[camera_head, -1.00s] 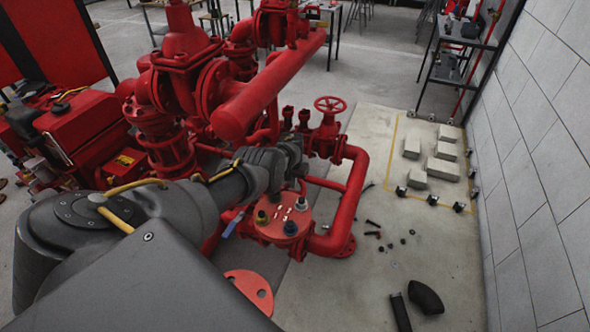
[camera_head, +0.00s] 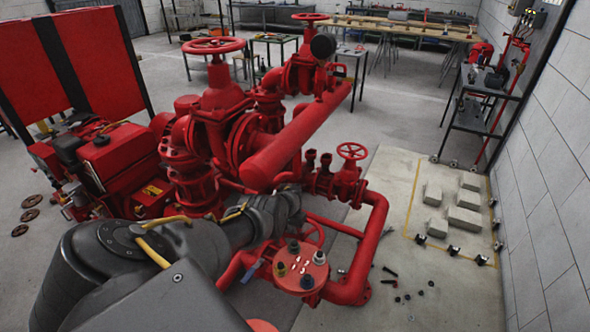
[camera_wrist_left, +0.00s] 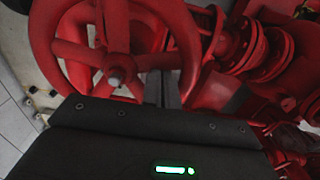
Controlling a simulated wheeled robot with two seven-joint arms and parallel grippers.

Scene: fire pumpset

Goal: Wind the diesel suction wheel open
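A red handwheel with thick spokes and a grey hub nut fills the upper left of the left wrist view (camera_wrist_left: 118,76). My left gripper (camera_wrist_left: 162,76) is right at it, its dark fingers close together beside the hub, by a spoke and the rim. Whether they touch the wheel is unclear. In the head view my left arm reaches across the red pipework, and its end (camera_head: 290,203) is mostly hidden among the pipes. My right gripper is out of view.
Other red handwheels stand higher, at upper left (camera_head: 213,46) and on the small valve (camera_head: 352,151). Loose bolts and pale blocks (camera_head: 464,220) lie on the floor pad at right.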

